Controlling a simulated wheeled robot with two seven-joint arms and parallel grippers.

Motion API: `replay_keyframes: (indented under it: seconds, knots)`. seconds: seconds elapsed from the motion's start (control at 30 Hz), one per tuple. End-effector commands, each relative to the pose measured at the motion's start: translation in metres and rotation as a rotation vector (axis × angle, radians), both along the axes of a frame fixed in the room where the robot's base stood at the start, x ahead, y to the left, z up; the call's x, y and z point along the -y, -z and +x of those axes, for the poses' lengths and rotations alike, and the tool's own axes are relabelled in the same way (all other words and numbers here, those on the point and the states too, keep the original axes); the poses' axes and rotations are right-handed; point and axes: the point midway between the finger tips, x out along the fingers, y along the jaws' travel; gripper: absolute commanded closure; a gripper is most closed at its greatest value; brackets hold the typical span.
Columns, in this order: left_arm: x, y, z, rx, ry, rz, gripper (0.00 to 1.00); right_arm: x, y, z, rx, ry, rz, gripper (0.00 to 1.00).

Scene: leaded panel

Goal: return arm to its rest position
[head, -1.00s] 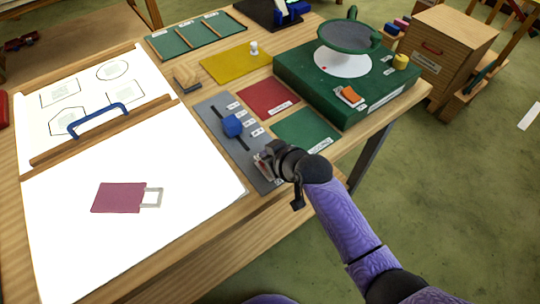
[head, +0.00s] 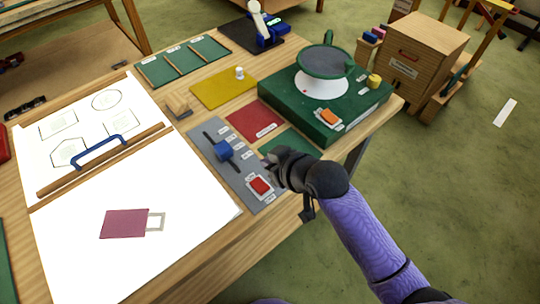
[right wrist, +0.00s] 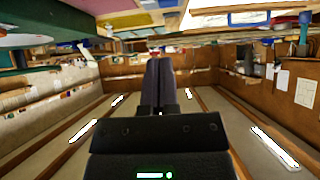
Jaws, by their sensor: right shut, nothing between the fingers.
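My right gripper (head: 273,170) is in the head view, above the front edge of the table. It is just right of the grey control panel (head: 225,160) and its red button (head: 261,186). It is shut and empty. In the right wrist view its closed fingers (right wrist: 158,85) point out into the room. My right arm (head: 360,230) comes in from the lower right. My left gripper does not show in the head view.
A green machine (head: 290,97) with a round dish (head: 325,62) stands behind my right gripper. A white board (head: 90,255) holds a maroon piece (head: 124,223). A blue handle (head: 97,151) sits on the wooden bar. Green floor lies open at right.

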Motion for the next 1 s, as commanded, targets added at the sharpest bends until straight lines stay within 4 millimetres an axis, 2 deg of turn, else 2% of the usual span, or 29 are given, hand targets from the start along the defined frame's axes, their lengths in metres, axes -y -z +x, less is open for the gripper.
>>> replay_keyframes:
  seconds: [0.2,0.43,0.5,0.57,0.73,1.0]
  knots:
    - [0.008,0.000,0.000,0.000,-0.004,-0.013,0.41,0.000,0.000,-0.001,0.000,0.000,0.000,1.00]
    - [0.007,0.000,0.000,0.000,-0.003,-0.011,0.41,0.000,0.000,-0.001,0.000,0.001,0.001,1.00]
    - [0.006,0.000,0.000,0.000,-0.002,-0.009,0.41,0.002,0.002,-0.007,-0.017,0.008,-0.003,1.00]
    - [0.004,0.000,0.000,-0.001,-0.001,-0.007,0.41,0.008,0.008,-0.022,-0.062,0.032,-0.016,1.00]
    - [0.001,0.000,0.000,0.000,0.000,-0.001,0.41,0.044,0.025,-0.086,-0.247,0.160,-0.090,1.00]
    - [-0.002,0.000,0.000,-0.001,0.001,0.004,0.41,0.102,0.029,-0.175,-0.495,0.385,-0.224,1.00]
